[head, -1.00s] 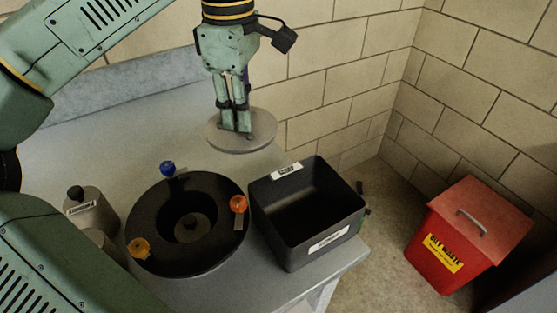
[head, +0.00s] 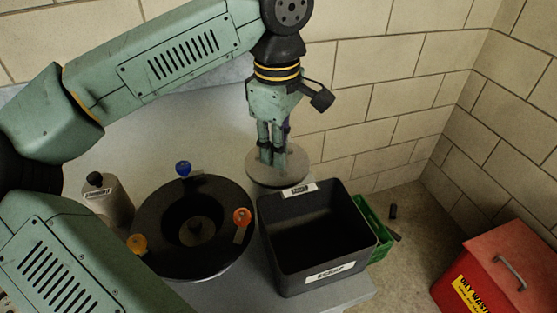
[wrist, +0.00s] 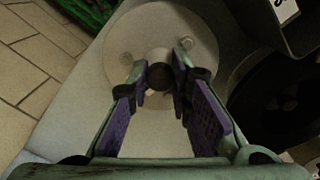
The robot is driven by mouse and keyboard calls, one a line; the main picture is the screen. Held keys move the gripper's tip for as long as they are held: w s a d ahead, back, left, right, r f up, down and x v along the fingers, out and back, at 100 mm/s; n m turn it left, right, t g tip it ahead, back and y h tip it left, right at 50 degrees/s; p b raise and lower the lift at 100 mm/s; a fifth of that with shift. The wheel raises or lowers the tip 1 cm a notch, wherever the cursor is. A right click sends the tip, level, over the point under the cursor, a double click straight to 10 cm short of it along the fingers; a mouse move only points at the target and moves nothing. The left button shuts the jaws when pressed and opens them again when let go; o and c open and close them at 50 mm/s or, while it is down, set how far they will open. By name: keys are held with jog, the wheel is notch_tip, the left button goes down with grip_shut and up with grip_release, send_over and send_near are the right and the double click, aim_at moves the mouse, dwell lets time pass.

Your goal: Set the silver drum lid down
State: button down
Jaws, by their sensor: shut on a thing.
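The silver drum lid (head: 299,165) is a flat grey disc, roughly level, in the head view beyond the black bin. My gripper (head: 273,158) points down and is shut on the lid's central knob. The wrist view also shows the lid (wrist: 132,40) below the purple-padded fingers (wrist: 161,78), with the dark round knob between their tips. The lid is over or on the grey bench's (head: 120,150) far right part; I cannot tell whether it touches. The black drum (head: 150,215) stands open at the left, apart from the lid.
An open black bin (head: 330,255) with white labels stands close in front of the lid. Blue (head: 183,169), orange (head: 241,217) and yellow (head: 138,243) knobs stand around the drum. A grey bottle (head: 108,205), a green crate (head: 377,225) and a red waste bin (head: 500,260) are nearby.

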jog(key=shift+f, duration=1.8)
jog(key=shift+f, duration=0.1)
jog(key=shift+f, duration=0.15)
jog(key=c, duration=1.5)
grip_release()
jog(key=shift+o, duration=0.2)
notch_tip(320, 180, up, 12)
jog(key=shift+r, duration=0.25)
